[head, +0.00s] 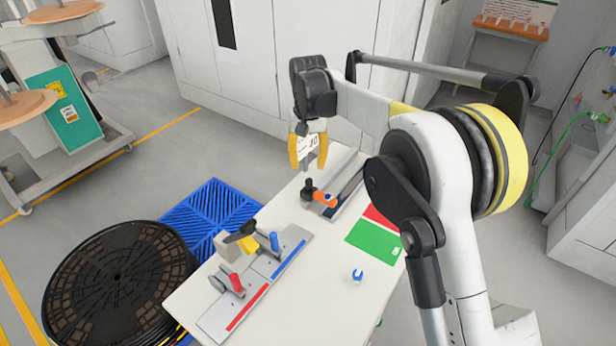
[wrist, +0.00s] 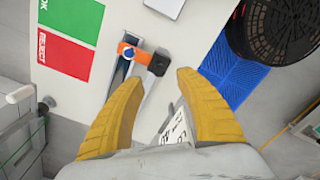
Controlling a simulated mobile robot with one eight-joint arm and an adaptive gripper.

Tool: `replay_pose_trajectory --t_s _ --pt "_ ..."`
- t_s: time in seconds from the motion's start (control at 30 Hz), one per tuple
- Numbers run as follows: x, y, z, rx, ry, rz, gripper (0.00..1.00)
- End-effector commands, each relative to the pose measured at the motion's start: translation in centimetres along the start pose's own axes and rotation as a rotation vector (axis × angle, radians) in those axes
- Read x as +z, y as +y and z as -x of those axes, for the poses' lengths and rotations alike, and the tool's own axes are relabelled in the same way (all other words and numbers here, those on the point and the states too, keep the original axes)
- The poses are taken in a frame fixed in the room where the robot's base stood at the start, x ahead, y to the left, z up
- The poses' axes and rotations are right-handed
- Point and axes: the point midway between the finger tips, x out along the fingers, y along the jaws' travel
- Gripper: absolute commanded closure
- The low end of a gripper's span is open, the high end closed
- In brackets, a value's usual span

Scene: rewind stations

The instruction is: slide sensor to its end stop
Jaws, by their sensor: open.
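The sensor, which I take to be the orange and black piece (head: 324,198), sits across a grey rail (head: 351,180) on the white table. In the wrist view its orange body (wrist: 131,51) lies over the rail (wrist: 147,100), with its black end (wrist: 159,63) to the right. My gripper (head: 308,158) is above the table's far end, open and empty, fingers pointing down. In the wrist view the open fingertips (wrist: 156,82) are just below the sensor in the picture, apart from it. I cannot make out the end stop; the gripper hides part of the rail.
A red and green mat (head: 375,238) lies beside the rail. A second fixture (head: 255,282) with red and blue knobs stands nearer on the table. A blue pallet (head: 212,215) and black reel (head: 118,285) stand left.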

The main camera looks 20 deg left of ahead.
Motion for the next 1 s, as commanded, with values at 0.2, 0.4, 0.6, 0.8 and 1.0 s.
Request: replay_pose_trajectory --t_s 0.2,0.4,0.6,0.8,1.0 --pt "0.0 0.0 2.7 0.000 -0.001 0.000 0.58" --pt "0.0 0.0 3.0 0.000 -0.001 0.000 0.58" --pt "0.0 0.0 3.0 0.000 0.000 0.000 0.58" --pt "0.4 1.0 4.0 -0.003 0.012 -0.007 0.58" --pt "3.7 7.4 9.2 -0.019 0.097 -0.053 0.58"
